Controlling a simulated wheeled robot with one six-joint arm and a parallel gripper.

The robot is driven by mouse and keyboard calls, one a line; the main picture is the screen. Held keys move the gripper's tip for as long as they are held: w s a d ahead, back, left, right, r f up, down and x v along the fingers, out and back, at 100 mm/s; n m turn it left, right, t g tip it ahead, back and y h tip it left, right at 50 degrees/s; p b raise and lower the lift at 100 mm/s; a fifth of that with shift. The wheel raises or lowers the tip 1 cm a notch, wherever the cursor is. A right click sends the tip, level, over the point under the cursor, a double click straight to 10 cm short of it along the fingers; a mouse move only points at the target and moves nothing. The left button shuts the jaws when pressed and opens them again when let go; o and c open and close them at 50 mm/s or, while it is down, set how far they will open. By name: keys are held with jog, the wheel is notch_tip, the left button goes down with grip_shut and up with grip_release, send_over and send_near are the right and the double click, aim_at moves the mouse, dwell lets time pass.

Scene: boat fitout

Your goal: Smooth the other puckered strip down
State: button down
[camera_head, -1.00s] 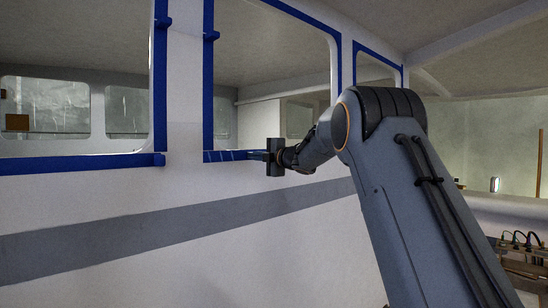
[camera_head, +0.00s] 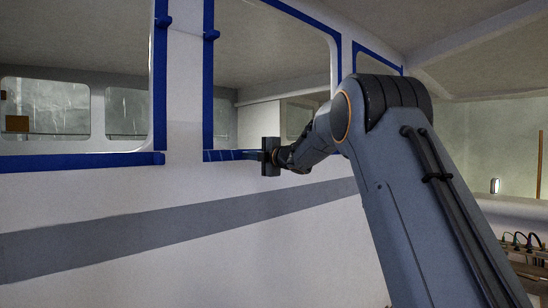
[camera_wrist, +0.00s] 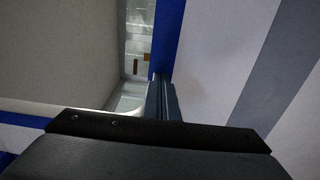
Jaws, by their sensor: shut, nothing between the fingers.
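A blue tape strip (camera_head: 226,155) runs along the lower edge of the middle window and shows faint light crease lines. My gripper (camera_head: 252,155) is at the right part of this strip, its fingers pointing left along it. In the wrist view the shut, empty fingers (camera_wrist: 160,80) lie over the near end of the blue strip (camera_wrist: 169,38), which runs on ahead of them. I cannot tell whether the fingertips touch the tape. My gripper's body hides the strip's right part in the head view.
Blue tape also edges the left window (camera_head: 80,162) and the right window (camera_head: 375,54). Small tabs stick out on the upright strips. A grey band (camera_head: 150,235) crosses the white wall below. Cables (camera_head: 520,240) lie at the lower right. The space before the wall is clear.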

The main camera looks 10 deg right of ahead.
aim_at(228, 155)
jog(key=shift+s+a, duration=0.25)
jog(key=shift+a, duration=0.25)
jog(key=shift+s+a+b, duration=0.25)
jog(key=shift+a+b, duration=0.1)
jog(key=shift+a, duration=0.2)
jog(key=shift+s+a+b, duration=0.25)
jog(key=shift+a+b, duration=0.1)
jog(key=shift+a, duration=0.2)
jog(key=shift+d, duration=0.2)
jog(key=shift+s, duration=0.1)
jog(key=shift+s+a+b, duration=0.35)
jog(key=shift+s+a, duration=0.05)
jog(key=shift+a, duration=0.35)
jog(key=shift+s+a+b, duration=0.3)
jog(key=shift+s+a, duration=0.05)
jog(key=shift+a, duration=0.4)
